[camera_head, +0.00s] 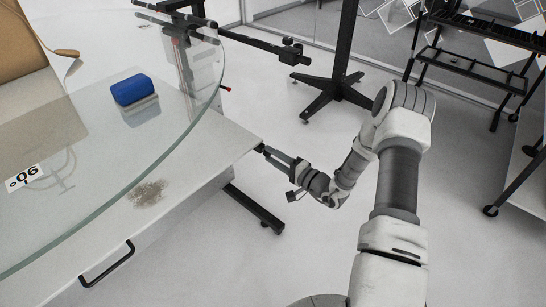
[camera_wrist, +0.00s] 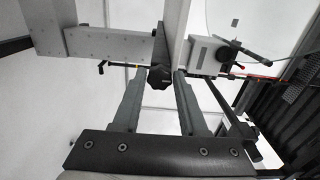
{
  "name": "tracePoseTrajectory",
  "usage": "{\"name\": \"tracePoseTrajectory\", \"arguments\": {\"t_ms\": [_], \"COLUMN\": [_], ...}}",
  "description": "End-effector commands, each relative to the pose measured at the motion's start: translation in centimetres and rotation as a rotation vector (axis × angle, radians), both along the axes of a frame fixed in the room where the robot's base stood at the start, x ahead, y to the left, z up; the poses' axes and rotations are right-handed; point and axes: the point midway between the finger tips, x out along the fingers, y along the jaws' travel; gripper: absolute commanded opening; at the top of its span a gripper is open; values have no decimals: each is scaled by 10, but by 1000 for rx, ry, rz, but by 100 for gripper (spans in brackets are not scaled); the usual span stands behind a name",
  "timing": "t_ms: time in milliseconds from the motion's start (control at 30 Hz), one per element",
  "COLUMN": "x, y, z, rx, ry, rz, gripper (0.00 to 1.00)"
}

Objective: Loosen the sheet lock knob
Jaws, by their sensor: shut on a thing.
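The sheet lock knob is a small black lobed knob (camera_wrist: 160,78) in the wrist view, at the lower end of a pale vertical bar. My gripper (camera_wrist: 161,73) is shut on it, with one grey finger on each side and the knob between the tips. In the head view my gripper (camera_head: 263,149) reaches left to the right corner of the white table (camera_head: 225,155).
A round glass plate (camera_head: 170,148) lies over the table with a blue object (camera_head: 133,89) on it. A metal block (camera_wrist: 115,44) is left of the knob, and a grey box with a lever (camera_wrist: 203,52) is right. A black stand (camera_head: 337,84) is behind my arm.

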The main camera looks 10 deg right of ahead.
Motion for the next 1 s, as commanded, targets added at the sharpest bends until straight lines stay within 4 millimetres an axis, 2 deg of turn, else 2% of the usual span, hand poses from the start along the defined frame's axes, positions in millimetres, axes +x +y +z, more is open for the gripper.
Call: {"name": "tracePoseTrajectory", "arguments": {"t_ms": [200, 233, 367, 767, 867, 1000], "x": [0, 0, 0, -5, -16, -41], "y": [-1, -1, -1, -5, -13, -32], "z": [0, 0, 0, 1, 1, 2], "rx": [0, 0, 0, 1, 0, 2], "ry": [1, 1, 1, 2, 4, 5], "rz": [-1, -1, -1, -2, -2, -5], "gripper": [0, 47, 71, 71, 71, 71]}}
